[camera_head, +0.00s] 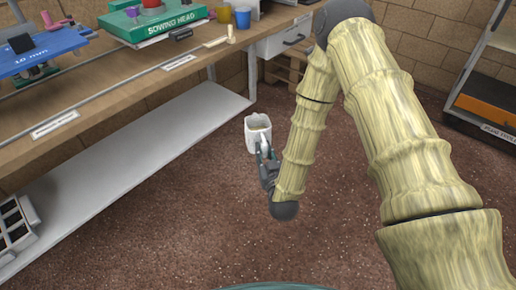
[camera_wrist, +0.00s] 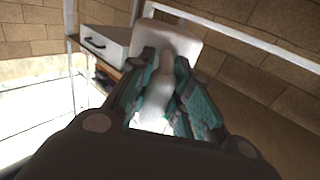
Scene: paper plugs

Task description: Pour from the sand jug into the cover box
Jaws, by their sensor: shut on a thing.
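A white jug (camera_head: 258,133) is held upright in the air, apart from the bench, with a tan fill visible through its open top. My gripper (camera_head: 266,158) is shut on the jug's handle, on the side nearer to me. In the wrist view the jug (camera_wrist: 168,38) is beyond the fingers, and my gripper (camera_wrist: 168,98) has teal pads on both sides of the pale handle. I cannot tell for sure which thing is the cover box. A green box marked "SOWING HEAD" (camera_head: 150,22) lies on the bench top at the upper left.
The wooden bench (camera_head: 100,88) runs along the left, with a pale lower shelf (camera_head: 130,165). A rack with an orange-topped box (camera_head: 488,108) stands right. The brown floor between is clear.

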